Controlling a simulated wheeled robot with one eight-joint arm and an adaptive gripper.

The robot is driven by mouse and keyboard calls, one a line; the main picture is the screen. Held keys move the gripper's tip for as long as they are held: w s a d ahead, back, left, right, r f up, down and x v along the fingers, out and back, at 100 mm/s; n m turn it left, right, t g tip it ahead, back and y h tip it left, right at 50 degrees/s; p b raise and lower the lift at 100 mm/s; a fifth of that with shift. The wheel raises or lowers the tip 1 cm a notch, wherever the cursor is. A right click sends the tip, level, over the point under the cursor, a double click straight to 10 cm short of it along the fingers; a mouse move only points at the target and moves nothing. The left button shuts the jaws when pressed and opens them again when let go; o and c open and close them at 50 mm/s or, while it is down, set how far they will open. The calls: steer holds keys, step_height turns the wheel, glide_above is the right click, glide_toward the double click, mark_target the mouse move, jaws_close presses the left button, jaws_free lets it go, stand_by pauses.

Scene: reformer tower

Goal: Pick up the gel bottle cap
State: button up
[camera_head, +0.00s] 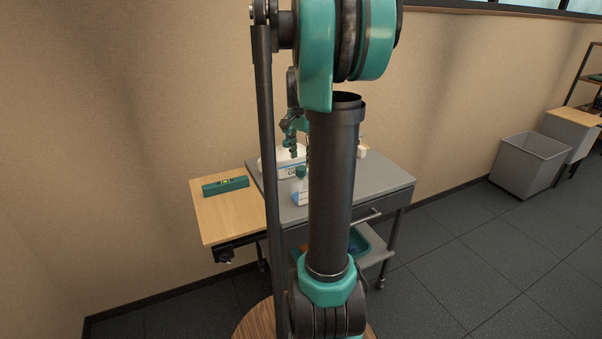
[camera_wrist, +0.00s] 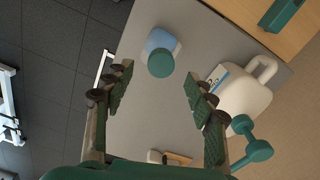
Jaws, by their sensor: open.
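My gripper (camera_wrist: 158,76) is open and empty, its two fingers pointing at the grey cart top. In the wrist view, a round green cap (camera_wrist: 161,63) sits on a small blue-and-white bottle (camera_wrist: 159,42), between the fingertips in the picture and apart from them. In the head view, this bottle (camera_head: 299,196) stands upright with its green cap (camera_head: 301,172) on top. A white jug with a handle (camera_wrist: 243,98) stands to the right; its label in the head view seems to read GEL (camera_head: 292,170). A green two-knobbed part (camera_wrist: 250,142) shows beside the jug. I cannot tell which is the gel bottle cap.
The grey cart top (camera_head: 372,186) has clear room at the right. A wooden side surface (camera_head: 223,208) holds a green box-like tool (camera_head: 226,186). A small white item with a wooden part (camera_wrist: 170,157) lies near the gripper base. A grey bin (camera_head: 530,164) stands farther right.

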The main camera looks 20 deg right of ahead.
steer(key=shift+f, duration=1.75)
steer(key=c, duration=0.9)
